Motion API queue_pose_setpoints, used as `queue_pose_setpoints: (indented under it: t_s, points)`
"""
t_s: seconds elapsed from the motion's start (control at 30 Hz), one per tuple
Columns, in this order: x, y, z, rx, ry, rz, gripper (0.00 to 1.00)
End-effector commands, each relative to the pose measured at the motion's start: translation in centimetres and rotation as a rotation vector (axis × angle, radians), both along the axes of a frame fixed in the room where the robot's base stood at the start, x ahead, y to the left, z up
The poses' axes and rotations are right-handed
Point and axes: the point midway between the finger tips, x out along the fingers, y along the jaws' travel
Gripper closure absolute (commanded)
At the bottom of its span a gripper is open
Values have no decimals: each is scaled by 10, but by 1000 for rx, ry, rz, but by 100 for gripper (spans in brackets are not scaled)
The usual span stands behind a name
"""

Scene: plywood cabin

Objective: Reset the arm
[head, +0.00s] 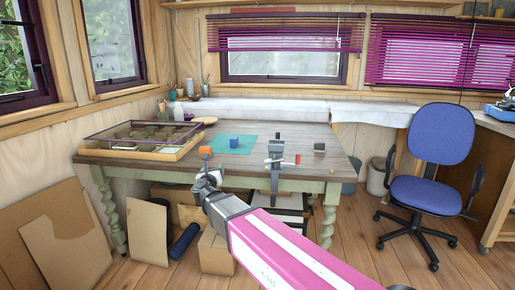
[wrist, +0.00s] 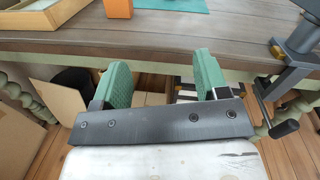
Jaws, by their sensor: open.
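My gripper (head: 208,182) is at the end of my pink and white arm, in front of the workbench's front edge, small in the head view. In the wrist view, its two green finger pads (wrist: 160,72) stand wide apart with nothing between them. The workbench (wrist: 160,40) edge lies just beyond the fingers. The gripper appears empty and apart from the bench.
The workbench (head: 330,150) bears a wooden tray (head: 180,152), teal mat (head: 250,146), blue cup (head: 234,142), orange block (head: 205,151) and clamp-like tool (head: 276,152). Cardboard (head: 68,235) and boxes stand below. A blue chair (head: 425,190) is right; open floor lies before it.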

Motion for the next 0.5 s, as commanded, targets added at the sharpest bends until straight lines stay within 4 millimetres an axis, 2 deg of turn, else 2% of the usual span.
queue_pose_setpoints:
  t_s: [0.27,0.37,0.5]
  points:
    - [11,-21,-15,-322,-9,145,32]
    - [14,-33,-27,-497,-8,220,32]
    - [13,-60,-58,-841,3,375,32]
